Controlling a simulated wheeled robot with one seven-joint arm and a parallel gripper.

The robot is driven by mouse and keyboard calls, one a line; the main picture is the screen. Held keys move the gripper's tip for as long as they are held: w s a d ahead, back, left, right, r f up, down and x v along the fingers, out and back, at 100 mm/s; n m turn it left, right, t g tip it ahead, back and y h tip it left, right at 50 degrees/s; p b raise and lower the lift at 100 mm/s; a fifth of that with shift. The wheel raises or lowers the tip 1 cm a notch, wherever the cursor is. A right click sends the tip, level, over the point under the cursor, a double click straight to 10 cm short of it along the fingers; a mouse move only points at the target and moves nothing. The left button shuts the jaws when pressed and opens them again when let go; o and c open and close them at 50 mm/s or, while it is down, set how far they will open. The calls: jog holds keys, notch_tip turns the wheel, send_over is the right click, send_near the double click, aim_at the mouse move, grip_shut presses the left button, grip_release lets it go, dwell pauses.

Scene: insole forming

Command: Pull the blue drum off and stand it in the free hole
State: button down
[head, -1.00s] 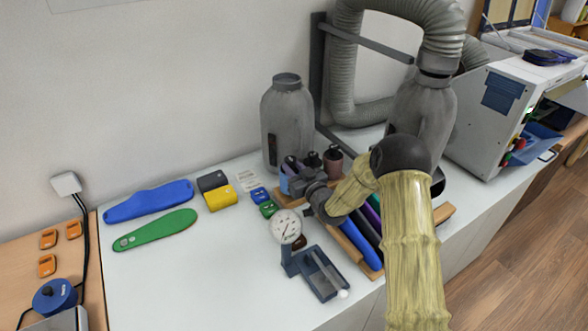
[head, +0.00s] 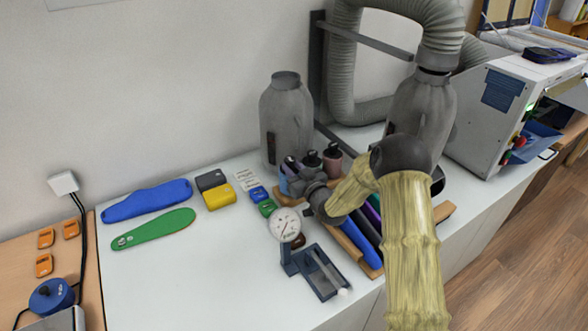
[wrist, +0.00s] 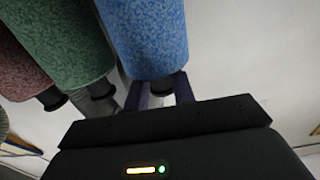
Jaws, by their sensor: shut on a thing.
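The blue drum (wrist: 150,35) is speckled and fills the upper middle of the wrist view. My gripper (wrist: 165,90) is shut on its narrow end, with a dark finger on each side. In the head view my gripper (head: 294,172) reaches the left end of a drum row, and only a light blue sliver of the blue drum (head: 284,183) shows beside it. A green drum (wrist: 65,40) and a reddish-brown drum (wrist: 18,65) stand beside it. I cannot see the free hole, nor whether the blue drum is still seated.
A wooden rack (head: 287,199) sits under the drums. A dial gauge (head: 284,225) stands in front. Green (head: 152,229) and blue (head: 147,200) insoles lie left. A grey bottle-shaped vessel (head: 286,125) stands behind. The white table is clear at front left.

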jog(key=shift+f+b, duration=0.25)
jog(key=shift+b, duration=0.15)
dwell(0.3)
jog(key=c, duration=0.8)
grip_release()
jog(key=shift+c, duration=0.2)
jog(key=shift+f, duration=0.1)
jog(key=shift+s+a, duration=0.1)
jog(key=shift+r, duration=0.2)
jog(key=shift+r+p, duration=0.45)
jog(key=shift+r, duration=0.5)
jog(key=shift+s+d+r+p, duration=0.15)
jog(key=shift+r+p, duration=0.2)
jog(key=shift+r, duration=0.65)
jog(key=shift+s+d+r+p, duration=0.15)
jog(key=shift+r+p, duration=0.15)
jog(key=shift+r, duration=0.65)
